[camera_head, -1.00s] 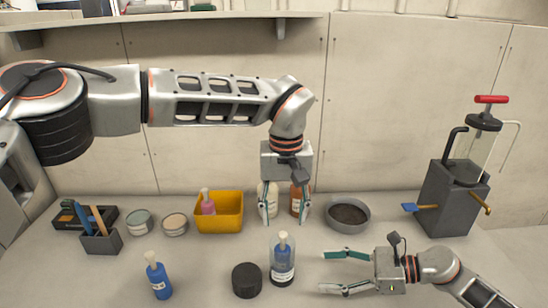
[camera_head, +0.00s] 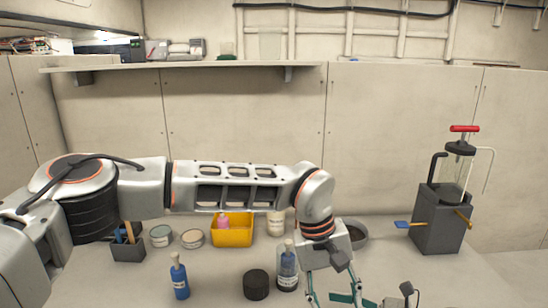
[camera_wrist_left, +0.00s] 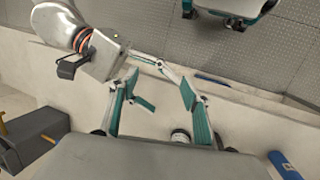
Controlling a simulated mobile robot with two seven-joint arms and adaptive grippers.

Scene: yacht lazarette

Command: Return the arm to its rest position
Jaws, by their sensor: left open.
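My left arm reaches across the head view from the left. My left gripper (camera_head: 335,296) points down near the bottom edge, right of the clear bottle with blue liquid (camera_head: 288,270). Its fingers are apart with nothing between them; they also show in the left wrist view (camera_wrist_left: 160,90). My right gripper (camera_wrist_left: 150,82) is close to it, partly overlapping the left fingers in that view. Its fingers look spread and empty. In the head view the right gripper is mostly cut off by the bottom edge.
A blue bottle (camera_head: 180,281), black jar (camera_head: 256,286), yellow bin (camera_head: 232,237), grey bowl (camera_head: 358,238) and two tins stand on the bench. A grey pump (camera_head: 436,222) with red handle stands right. A shelf (camera_head: 200,66) runs along the wall above my left arm.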

